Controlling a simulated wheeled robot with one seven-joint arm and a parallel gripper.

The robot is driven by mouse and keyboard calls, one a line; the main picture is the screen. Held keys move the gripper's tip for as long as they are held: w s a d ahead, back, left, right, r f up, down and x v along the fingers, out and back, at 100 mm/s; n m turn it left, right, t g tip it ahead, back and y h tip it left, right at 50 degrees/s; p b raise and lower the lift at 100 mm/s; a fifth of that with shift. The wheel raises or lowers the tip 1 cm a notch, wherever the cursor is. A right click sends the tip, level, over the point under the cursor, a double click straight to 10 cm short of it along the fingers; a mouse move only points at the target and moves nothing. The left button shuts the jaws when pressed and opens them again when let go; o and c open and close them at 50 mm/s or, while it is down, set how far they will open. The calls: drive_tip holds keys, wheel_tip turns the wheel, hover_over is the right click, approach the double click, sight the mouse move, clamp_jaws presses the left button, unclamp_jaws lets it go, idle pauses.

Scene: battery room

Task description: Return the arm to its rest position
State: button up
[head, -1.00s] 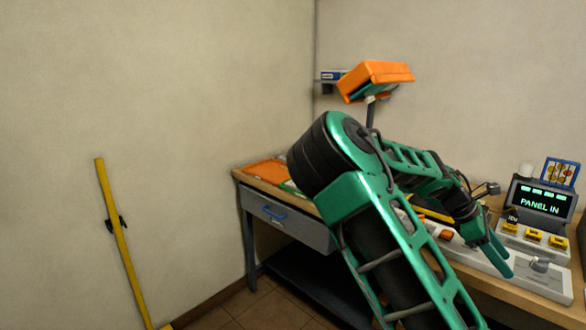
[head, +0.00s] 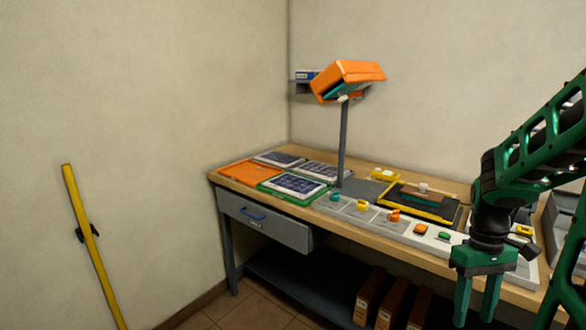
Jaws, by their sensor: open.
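My green arm (head: 535,150) stands at the right of the head view, partly cut off by the frame edge. My gripper (head: 477,300) hangs fingers down at the lower right, in front of the bench's front edge. Its two fingers are apart with nothing between them. The arm hides the right end of the bench and most of the console there.
A wooden-topped bench (head: 232,183) holds panels, a control strip (head: 385,222) with coloured knobs and a black-and-yellow tray (head: 450,211). A yellow pole (head: 88,240) leans at left. Brown boxes (head: 368,297) sit below. Left floor is clear.

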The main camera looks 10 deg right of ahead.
drive_tip(key=s+a+r+m+t, duration=0.2)
drive_tip(key=s+a+r+m, duration=0.3)
drive_tip(key=s, duration=0.3)
drive_tip(key=shift+s+a+r+m+t, duration=0.15)
drive_tip(key=shift+a+r+m+t, duration=0.2)
drive_tip(key=shift+a, duration=0.2)
